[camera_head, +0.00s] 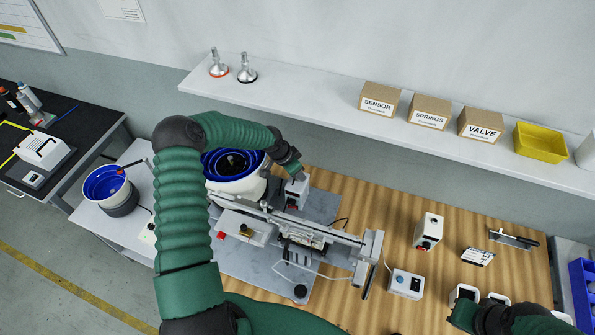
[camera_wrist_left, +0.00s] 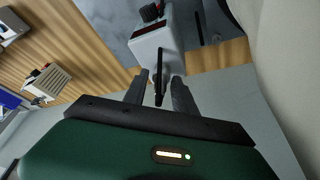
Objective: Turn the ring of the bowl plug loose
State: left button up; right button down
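The bowl feeder (camera_head: 235,170), white with blue rings inside, stands left of centre, partly behind my left arm. A white box (camera_head: 297,193) with a dark front stands right beside it. My left gripper (camera_head: 298,174) is at the back top of this box. In the left wrist view the box (camera_wrist_left: 157,48) is ahead, and a thin black piece, perhaps the plug with its lead (camera_wrist_left: 159,88), stands out from it between the fingertips (camera_wrist_left: 159,88). The fingers are apart, with gaps on both sides. The ring cannot be made out. My right gripper (camera_head: 510,318) is low at the right, its fingers unclear.
A linear rail (camera_head: 325,231) runs right from the feeder over a grey plate. A second blue bowl (camera_head: 105,184) stands at the left. White boxes (camera_head: 428,231) stand on the wooden bench at the right. A shelf (camera_head: 320,108) with cartons runs along the wall.

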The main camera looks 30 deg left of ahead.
pick_arm(q)
jog(key=shift+a, duration=0.25)
grip_shut()
jog(key=shift+d, duration=0.15)
